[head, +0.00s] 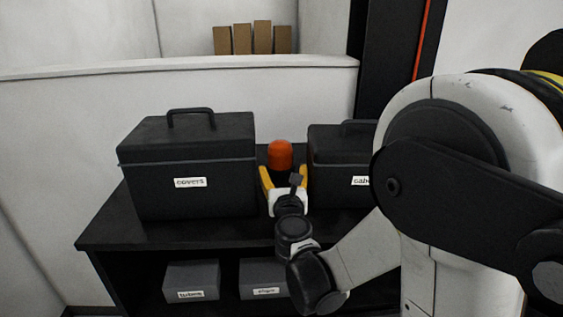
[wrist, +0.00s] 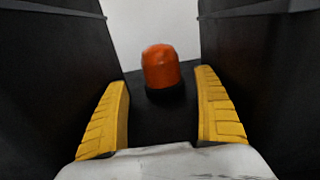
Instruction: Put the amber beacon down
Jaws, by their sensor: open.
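The amber beacon (head: 280,155) is an orange dome in the gap between two black cases on the dark shelf top. In the wrist view the beacon (wrist: 161,68) shows a black base and stands upright on the dark surface. My gripper (head: 270,178) is open, with its yellow fingers pointing into the gap. In the wrist view the gripper (wrist: 164,108) has one finger on each side, and the beacon appears beyond the fingertips with clear space around it. The fingers do not appear to touch it.
A black case labelled "covers" (head: 188,168) stands left of the beacon, and another black case (head: 335,165) stands right, its label partly hidden by my arm. The shelf top (head: 130,228) has free room at its front left. Small grey boxes (head: 192,281) (head: 262,278) sit below.

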